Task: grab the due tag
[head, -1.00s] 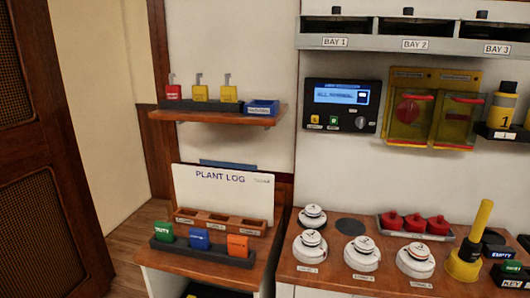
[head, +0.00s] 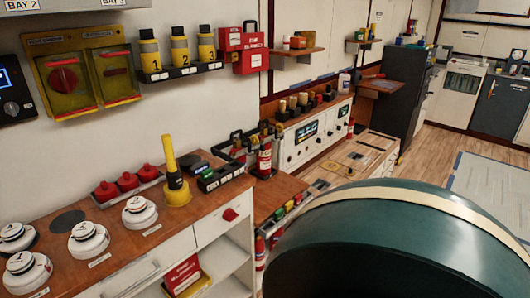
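I cannot make out a due tag in the head view now; the lettering on the small tags and labels is mostly too small to read. Small coloured items (head: 289,208) stand in a row on a low wooden ledge right of the counter. Neither of my grippers is in view.
A wooden counter (head: 112,244) at left carries white round detectors (head: 88,238), a tray of red knobs (head: 128,181) and a yellow-handled plunger (head: 175,177). A red extinguisher (head: 265,158) stands beyond. A large dark green rounded surface (head: 400,250) hides the lower right. Wood floor (head: 440,145) shows beyond.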

